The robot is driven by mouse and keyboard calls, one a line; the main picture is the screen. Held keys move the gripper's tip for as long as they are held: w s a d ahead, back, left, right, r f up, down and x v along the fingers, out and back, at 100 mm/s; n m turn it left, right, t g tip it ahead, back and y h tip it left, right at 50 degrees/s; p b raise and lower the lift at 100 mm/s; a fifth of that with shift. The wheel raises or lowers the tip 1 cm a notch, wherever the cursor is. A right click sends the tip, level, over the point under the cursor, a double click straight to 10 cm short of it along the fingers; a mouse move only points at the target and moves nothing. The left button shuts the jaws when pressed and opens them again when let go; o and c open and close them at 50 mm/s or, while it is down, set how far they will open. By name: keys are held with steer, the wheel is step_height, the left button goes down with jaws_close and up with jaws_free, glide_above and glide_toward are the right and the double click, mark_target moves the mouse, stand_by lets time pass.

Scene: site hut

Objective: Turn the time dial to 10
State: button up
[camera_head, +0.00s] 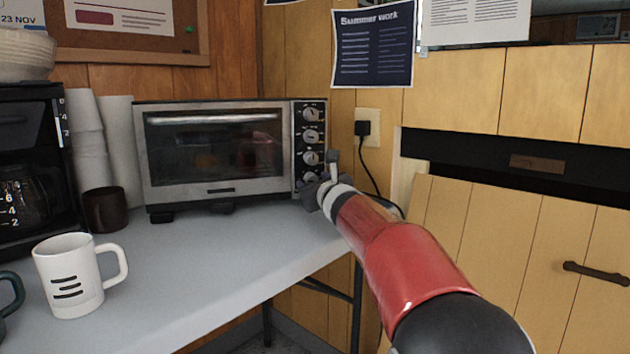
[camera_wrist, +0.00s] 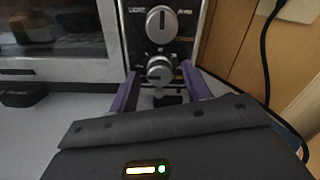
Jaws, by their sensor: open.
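The toaster oven (camera_head: 213,190) stands at the back of the grey table, door shut, with a column of several silver dials on its right panel. My gripper (camera_head: 318,180) is at the bottom of this panel and partly hides the lowest dial. In the wrist view, my gripper (camera_wrist: 159,74) is open, its two purple fingers on either side of the lowest dial (camera_wrist: 160,69). I cannot tell whether they touch it. Another dial (camera_wrist: 161,24) is just above, its pointer near vertical. The lowest dial's markings, including any 10, are too small to read.
A coffee maker (camera_head: 30,130), paper cups (camera_head: 88,145), a dark cup (camera_head: 105,209) and a white mug (camera_head: 70,275) stand left of the oven. A plug and black cord (camera_head: 370,165) hang on the wall at right. The table before the oven is clear.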

steer(key=c, duration=1)
steer(key=shift+m, duration=0.4)
steer(key=m, duration=0.3)
steer(key=shift+f+b, duration=0.1)
steer(key=shift+b, duration=0.3)
steer(key=m, duration=0.4)
steer(key=shift+m, duration=0.3)
steer(key=m, duration=0.4)
steer(key=shift+m, duration=0.3)
steer(key=m, duration=0.4)
steer(key=shift+m+p, duration=0.3)
steer(key=shift+p, duration=0.05)
